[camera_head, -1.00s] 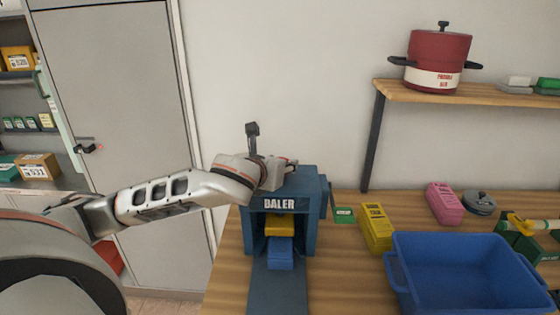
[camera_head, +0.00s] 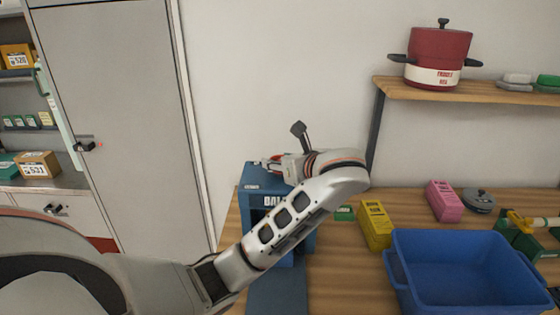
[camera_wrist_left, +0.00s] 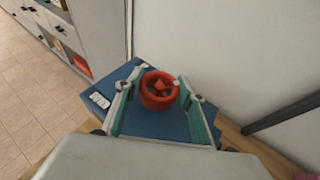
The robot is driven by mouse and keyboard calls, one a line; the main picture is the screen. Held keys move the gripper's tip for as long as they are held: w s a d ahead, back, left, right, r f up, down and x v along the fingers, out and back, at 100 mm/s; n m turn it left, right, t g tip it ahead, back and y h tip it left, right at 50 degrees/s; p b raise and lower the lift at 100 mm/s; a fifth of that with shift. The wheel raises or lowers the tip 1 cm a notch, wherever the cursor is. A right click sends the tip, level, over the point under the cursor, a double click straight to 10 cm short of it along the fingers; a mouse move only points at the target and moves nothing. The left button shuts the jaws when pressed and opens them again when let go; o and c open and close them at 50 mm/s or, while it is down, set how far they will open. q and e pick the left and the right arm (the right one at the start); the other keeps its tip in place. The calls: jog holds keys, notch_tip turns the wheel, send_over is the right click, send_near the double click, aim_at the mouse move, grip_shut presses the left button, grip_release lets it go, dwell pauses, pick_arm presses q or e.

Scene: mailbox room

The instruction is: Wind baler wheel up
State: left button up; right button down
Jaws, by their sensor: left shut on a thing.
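The blue baler (camera_head: 250,180) stands on the wooden table, its label partly covered by my left arm. Its red wheel (camera_wrist_left: 160,90) sits on top, seen from above in the left wrist view, between the two fingers. My left gripper (camera_head: 272,163) is on top of the baler, shut on the wheel, with a finger on each side of it. In the head view the gripper hides most of the wheel. My arm also hides most of the baler's front opening. My right gripper is not in view.
A blue bin (camera_head: 470,270) stands to the right on the table. A shelf (camera_head: 470,94) with a red pot (camera_head: 438,60) hangs above. A grey door (camera_head: 120,120) is at the left.

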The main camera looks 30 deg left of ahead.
pick_arm(q)
jog(key=n+g, duration=0.3)
jog(key=n+g+y, duration=0.1)
jog(key=n+g, duration=0.2)
jog(key=shift+f+g+y, duration=0.1)
jog(key=shift+g+y, duration=0.2)
jog(key=shift+g, duration=0.4)
jog(key=o, duration=1.1)
jog(key=shift+o, duration=0.2)
notch_tip(320, 180, up, 10)
jog(key=shift+r, duration=0.1)
